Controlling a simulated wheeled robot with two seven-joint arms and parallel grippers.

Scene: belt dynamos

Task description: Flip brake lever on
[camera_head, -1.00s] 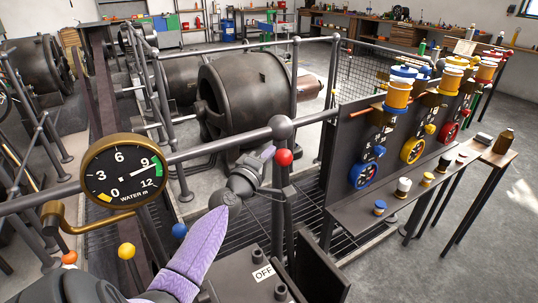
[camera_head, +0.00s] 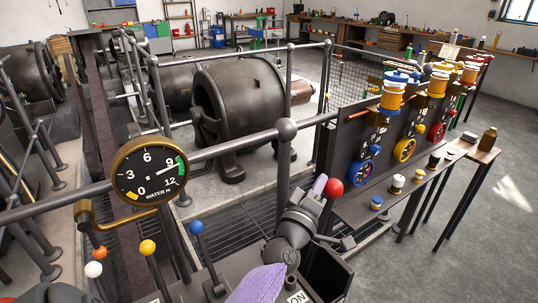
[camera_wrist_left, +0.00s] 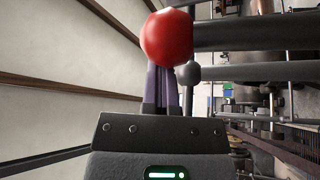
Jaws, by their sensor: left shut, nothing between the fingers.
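The brake lever's red ball knob (camera_head: 333,188) shows right of centre in the head view, and its shaft is mostly hidden behind my arm. My left gripper (camera_head: 319,186) is shut and empty, its purple fingers beside the knob on its left. In the left wrist view the red knob (camera_wrist_left: 167,38) stands at the ends of the shut fingers (camera_wrist_left: 161,88) and covers their tips. I cannot tell whether they touch. An ON label (camera_head: 298,298) shows at the bottom edge of the head view, beside my purple forearm. My right gripper is not in view.
A water gauge (camera_head: 150,171) and a grey railing (camera_head: 235,146) stand behind the levers. Blue (camera_head: 196,228), yellow (camera_head: 148,247), orange and white knobs stand to the left. A dark panel with coloured handwheels (camera_head: 404,149) stands to the right.

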